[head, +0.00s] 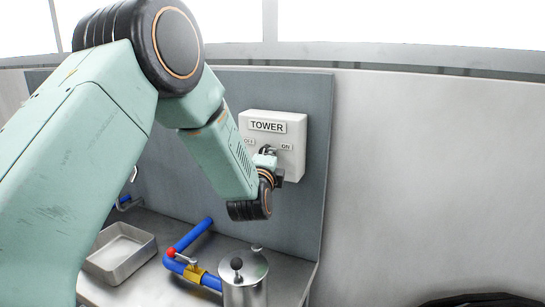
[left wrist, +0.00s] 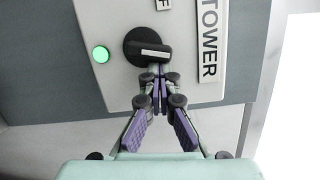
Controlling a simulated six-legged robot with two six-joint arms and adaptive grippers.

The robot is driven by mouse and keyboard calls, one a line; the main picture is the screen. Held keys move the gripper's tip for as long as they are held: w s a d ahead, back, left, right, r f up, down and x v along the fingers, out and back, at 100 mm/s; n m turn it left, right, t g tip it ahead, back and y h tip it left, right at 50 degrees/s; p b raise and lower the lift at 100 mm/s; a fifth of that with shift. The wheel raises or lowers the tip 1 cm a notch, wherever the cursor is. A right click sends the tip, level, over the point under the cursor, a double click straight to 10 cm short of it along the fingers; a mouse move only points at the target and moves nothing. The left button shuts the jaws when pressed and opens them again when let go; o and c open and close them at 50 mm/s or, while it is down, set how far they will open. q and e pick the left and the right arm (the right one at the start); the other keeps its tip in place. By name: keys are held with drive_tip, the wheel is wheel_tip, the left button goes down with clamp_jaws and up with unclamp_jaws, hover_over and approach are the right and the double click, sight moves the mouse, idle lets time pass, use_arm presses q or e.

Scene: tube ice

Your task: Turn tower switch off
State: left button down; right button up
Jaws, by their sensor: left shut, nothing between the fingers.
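The tower switch box (head: 292,165) is a white box labelled TOWER on a grey panel, with an OFF label at left and an ON label at right. Its black round knob (left wrist: 133,41) has a white mark, which points roughly toward the TOWER label in the left wrist view. A green lamp (left wrist: 100,54) beside the knob is lit. My left gripper (head: 267,153) is shut and empty, with its fingertips (left wrist: 158,70) at the knob's edge. I cannot tell whether they touch it. In the head view the gripper partly hides the knob. My right gripper is not in view.
Below the panel, a metal counter holds a shallow metal tray (head: 146,257), a blue pipe (head: 196,236) with a red-handled valve, and a lidded metal pot (head: 243,295). My left arm covers much of the head view's left side. A plain pale wall lies to the right.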

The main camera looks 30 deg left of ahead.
use_arm(q)
drive_tip(key=n+p, duration=0.1)
drive_tip(key=r+n+g, duration=0.1)
drive_tip(key=n, duration=0.1)
drive_tip(key=a+n+p, duration=0.1)
drive_tip(key=shift+r+n+p, duration=0.25)
drive_tip(key=shift+n+p, duration=0.1)
drive_tip(key=shift+n, duration=0.05)
drive_tip(key=shift+a+f, duration=0.1)
drive_tip(key=shift+h, duration=0.4)
